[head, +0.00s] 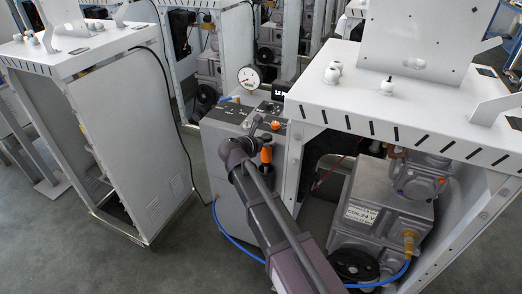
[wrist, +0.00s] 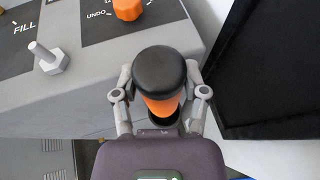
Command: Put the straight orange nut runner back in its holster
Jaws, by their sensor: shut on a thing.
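The nut runner has a round black cap and an orange body (wrist: 163,106); in the head view its orange body (head: 266,155) shows at the front of the grey cabinet. My gripper (wrist: 160,100) has its two grey fingers on either side of the tool, just below the cap, and is shut on it. The tool looks roughly upright, seen from above. In the head view my gripper (head: 263,141) is beside the cabinet's front edge.
The grey cabinet (head: 232,180) has a sloped panel with an orange knob (wrist: 128,8) and a grey hex knob (wrist: 50,62). A pressure gauge (head: 249,77) stands behind. A white frame (head: 440,115) stands close right; a blue hose (head: 237,243) runs low.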

